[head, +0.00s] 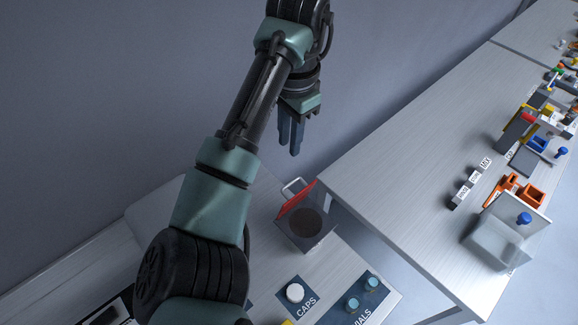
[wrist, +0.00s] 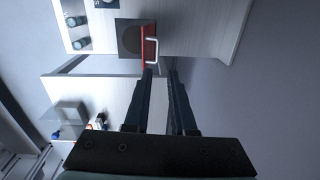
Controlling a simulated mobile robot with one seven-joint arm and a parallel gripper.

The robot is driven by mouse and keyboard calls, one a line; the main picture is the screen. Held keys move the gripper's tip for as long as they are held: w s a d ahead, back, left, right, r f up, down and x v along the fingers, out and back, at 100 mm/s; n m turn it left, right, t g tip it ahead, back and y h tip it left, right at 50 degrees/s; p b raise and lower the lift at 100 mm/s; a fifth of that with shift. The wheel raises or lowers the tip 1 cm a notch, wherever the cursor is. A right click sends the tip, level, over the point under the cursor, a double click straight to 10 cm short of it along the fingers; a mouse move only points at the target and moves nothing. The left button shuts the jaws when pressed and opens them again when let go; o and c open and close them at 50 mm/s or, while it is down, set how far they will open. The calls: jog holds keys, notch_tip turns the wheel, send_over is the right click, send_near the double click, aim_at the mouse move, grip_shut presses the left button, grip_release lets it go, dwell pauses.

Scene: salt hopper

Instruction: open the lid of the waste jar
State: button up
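The waste jar (head: 309,236) is a box with a dark round opening, standing on the lower table. Its red lid (head: 296,198) stands raised along one edge, tilted up from the opening, with a white handle (head: 291,185). In the wrist view the jar (wrist: 130,38) shows from above, with the lid as a thin red strip and the handle (wrist: 156,50) sticking out to the right. My gripper (head: 290,148) is open and empty, above and apart from the handle. In the wrist view its fingertips (wrist: 161,73) appear just below the handle, with a gap between them.
A white cap (head: 294,292) on a caps mat and teal vials (head: 353,303) stand in front of the jar. A taller table (head: 400,190) at right carries a clear bin (head: 497,240), orange parts (head: 530,192) and several small tools. A wall is behind my arm.

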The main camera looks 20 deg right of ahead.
aim_at(288, 185)
jog(key=shift+n, duration=0.3)
notch_tip(288, 185, down, 13)
jog(key=p, duration=0.3)
jog(key=shift+w+r, duration=0.15)
grip_shut()
dwell(1.2)
